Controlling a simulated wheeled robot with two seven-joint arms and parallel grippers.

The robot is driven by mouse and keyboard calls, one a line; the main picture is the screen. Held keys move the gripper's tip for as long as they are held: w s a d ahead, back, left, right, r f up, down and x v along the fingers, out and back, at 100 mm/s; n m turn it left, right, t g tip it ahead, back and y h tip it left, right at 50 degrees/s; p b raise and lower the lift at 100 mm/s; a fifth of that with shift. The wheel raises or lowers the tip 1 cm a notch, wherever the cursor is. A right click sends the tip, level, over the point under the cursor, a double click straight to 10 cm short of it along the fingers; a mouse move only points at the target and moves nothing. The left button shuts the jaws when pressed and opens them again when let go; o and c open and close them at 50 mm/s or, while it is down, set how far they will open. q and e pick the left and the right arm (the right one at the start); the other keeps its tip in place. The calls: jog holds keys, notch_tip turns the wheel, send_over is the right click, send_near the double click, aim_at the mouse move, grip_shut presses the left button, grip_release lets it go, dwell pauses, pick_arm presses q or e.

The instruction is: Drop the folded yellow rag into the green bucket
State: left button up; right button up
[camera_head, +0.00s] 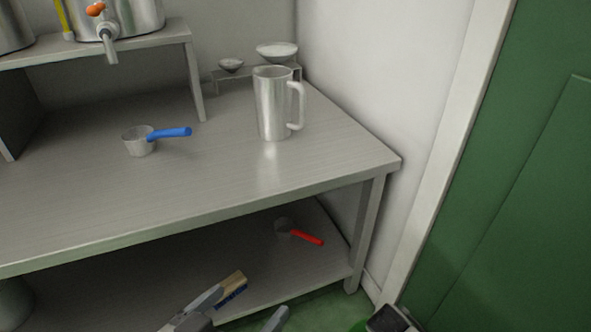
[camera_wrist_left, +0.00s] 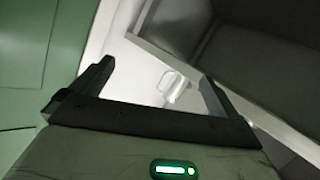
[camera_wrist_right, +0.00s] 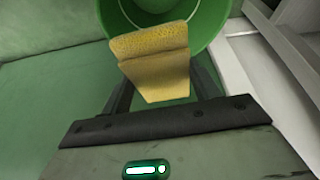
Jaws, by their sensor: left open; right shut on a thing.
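The folded yellow rag (camera_wrist_right: 155,62) is between the fingers of my right gripper (camera_wrist_right: 161,82), which is shut on it. Past the rag, the green bucket (camera_wrist_right: 212,18) shows at the top of the right wrist view, its open mouth partly hidden by the rag. The rag overlaps the bucket's near rim in this view; I cannot tell its height above it. My left gripper (camera_head: 243,308) is low in front of the bench, open and empty; it also shows in the left wrist view (camera_wrist_left: 156,74).
A green door (camera_head: 520,190) stands at right.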

notch_tip(320, 180, down, 4)
jog(key=b, duration=0.3)
jog(key=shift+r, duration=0.1)
pick_arm(q)
jog(key=shift+w+d+r+n+t+h+b, duration=0.1)
jog(key=shift+d+r+n+t+h+b, duration=0.65)
jog(key=shift+r+n+h+b, duration=0.2)
pick_arm(e)
jog(key=shift+f, duration=0.55)
pick_arm(q)
jog(key=shift+f, duration=0.1)
pick_arm(e)
jog(key=o, duration=1)
